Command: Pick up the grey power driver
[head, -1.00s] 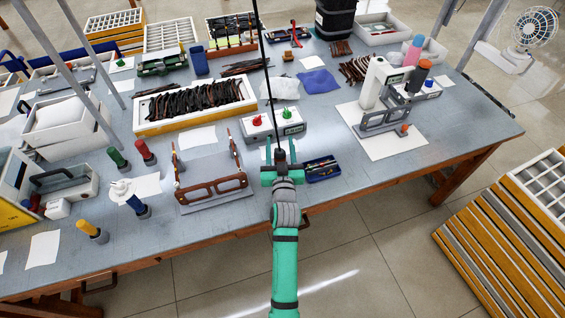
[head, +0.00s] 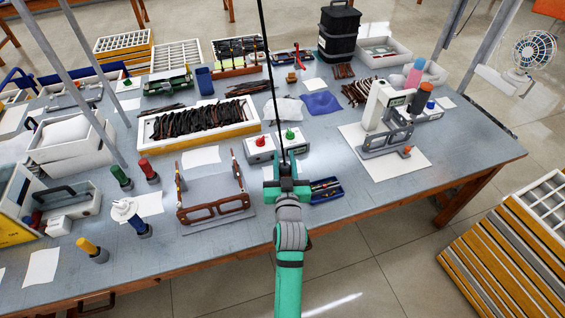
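I cannot single out a grey power driver with certainty. The closest grey tool-like thing is a white and grey bench device (head: 385,140), standing on a white sheet at the right of the table. My gripper (head: 281,168) is over the table's front part, between the brown eyeglass frame on its stand (head: 215,210) and a small blue tray of tools (head: 325,189). Its two fingers look apart, with nothing seen between them. The bench device is well to the right of it.
A tray of dark frames (head: 200,122) lies farther back left. Several coloured-handled tools, such as a yellow one (head: 90,248), stand at left. The front right tabletop (head: 410,185) is clear.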

